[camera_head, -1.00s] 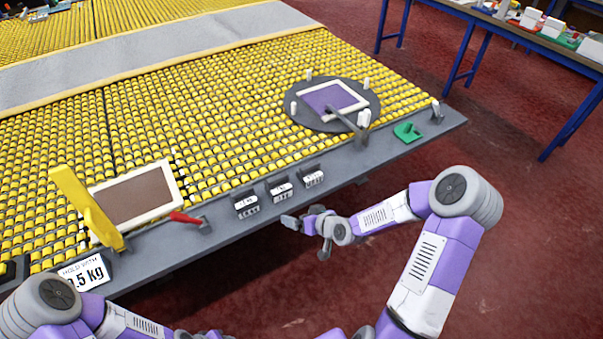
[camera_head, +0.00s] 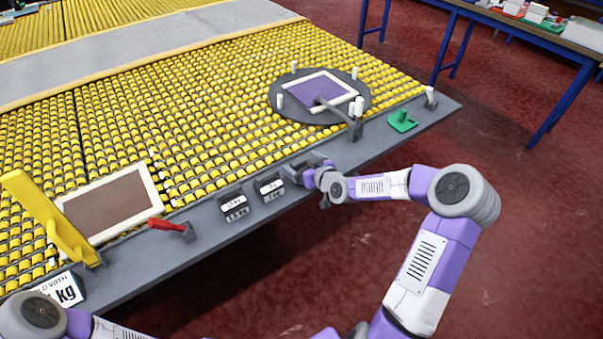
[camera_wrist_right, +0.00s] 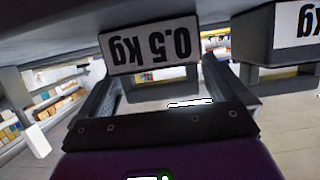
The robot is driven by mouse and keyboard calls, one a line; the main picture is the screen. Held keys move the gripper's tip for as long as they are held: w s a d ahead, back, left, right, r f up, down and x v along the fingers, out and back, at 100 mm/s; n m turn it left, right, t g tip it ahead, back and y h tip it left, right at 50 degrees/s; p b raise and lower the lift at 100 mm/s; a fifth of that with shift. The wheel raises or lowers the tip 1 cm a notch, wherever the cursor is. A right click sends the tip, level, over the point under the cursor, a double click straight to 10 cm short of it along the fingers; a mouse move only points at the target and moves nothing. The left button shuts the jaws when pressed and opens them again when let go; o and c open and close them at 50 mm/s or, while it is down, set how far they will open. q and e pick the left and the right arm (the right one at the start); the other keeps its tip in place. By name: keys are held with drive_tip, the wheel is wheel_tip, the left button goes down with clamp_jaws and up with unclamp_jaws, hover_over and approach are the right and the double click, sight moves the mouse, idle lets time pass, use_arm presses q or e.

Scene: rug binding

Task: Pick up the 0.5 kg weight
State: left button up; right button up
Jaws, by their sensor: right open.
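The 0.5 kg weight (camera_wrist_right: 152,48) shows its white label upside down in the right wrist view, between the two fingers of my right gripper (camera_wrist_right: 157,82). The fingers are apart, and I cannot tell whether either touches it. In the head view my right gripper (camera_head: 306,168) is at the front edge of the roller table, at the right end of the row of weights. It largely hides the 0.5 kg weight there. My left gripper is out of the picture; only part of that arm shows at the bottom left.
Two other weights (camera_head: 235,207) (camera_head: 270,187) stand left of my right gripper on the roller table's grey edge (camera_head: 195,240). A round turntable (camera_head: 350,108) with a purple framed piece, a green part (camera_head: 402,121) and a red-handled clamp (camera_head: 166,224) are nearby. Open floor lies in front.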

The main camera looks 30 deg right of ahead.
drive_tip(key=shift+w, duration=0.2)
drive_tip(key=c, duration=1.3)
